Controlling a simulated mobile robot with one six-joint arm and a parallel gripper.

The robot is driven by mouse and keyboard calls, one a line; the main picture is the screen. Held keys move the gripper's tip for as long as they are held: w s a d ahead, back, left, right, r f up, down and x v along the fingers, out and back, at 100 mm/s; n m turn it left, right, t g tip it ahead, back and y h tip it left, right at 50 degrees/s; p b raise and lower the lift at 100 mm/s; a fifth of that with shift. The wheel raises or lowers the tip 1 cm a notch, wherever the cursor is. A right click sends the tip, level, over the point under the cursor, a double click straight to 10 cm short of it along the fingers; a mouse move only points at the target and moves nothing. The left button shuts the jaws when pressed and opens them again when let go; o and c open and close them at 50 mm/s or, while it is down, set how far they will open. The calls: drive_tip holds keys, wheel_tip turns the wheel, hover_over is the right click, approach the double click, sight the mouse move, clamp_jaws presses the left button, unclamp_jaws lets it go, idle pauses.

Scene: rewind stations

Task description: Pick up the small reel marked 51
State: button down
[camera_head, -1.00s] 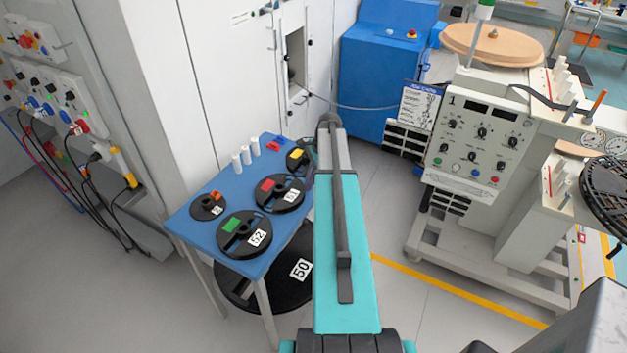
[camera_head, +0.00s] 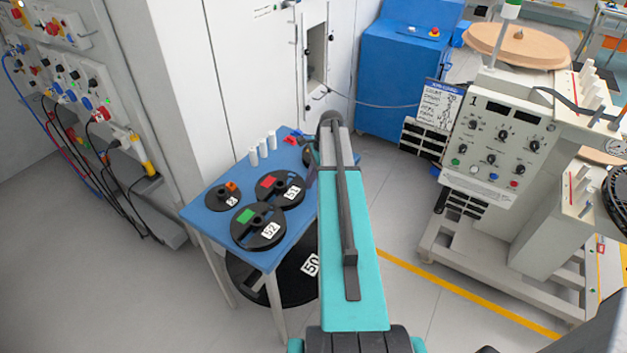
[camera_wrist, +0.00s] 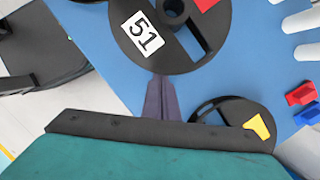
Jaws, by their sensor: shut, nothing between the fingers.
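The small reel marked 51 (camera_head: 272,196) is a black disc lying flat on the blue table, with a red block and a white label. In the wrist view the reel marked 51 (camera_wrist: 168,52) is at the top, label left of its hub. My gripper (camera_wrist: 159,82) is shut and empty, its fingertips at the lower rim of that reel in the picture; I cannot tell whether they touch it. In the head view my gripper (camera_head: 311,162) is mostly hidden by my arm, right of the reel.
The blue table (camera_head: 215,235) also holds reel 52 (camera_head: 250,236), a smaller reel with an orange block (camera_head: 232,187) and white pegs (camera_head: 262,149). A reel with a yellow block (camera_wrist: 232,108) is close beside my fingers. A large reel 50 (camera_head: 295,285) is under the table.

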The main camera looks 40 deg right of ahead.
drive_tip(key=shift+s+d, duration=0.2)
drive_tip(key=shift+d, duration=0.25)
drive_tip(key=d, duration=0.1)
drive_tip(key=s+d, duration=0.1)
drive_tip(key=shift+s+d+r+p, duration=0.1)
drive_tip(key=shift+s+d+p, duration=0.15)
drive_tip(key=shift+d+p, duration=0.15)
drive_tip(key=b+v, duration=0.3)
drive_tip(key=v, duration=0.7)
drive_tip(key=shift+a+r, duration=0.1)
drive_tip(key=shift+a, duration=0.1)
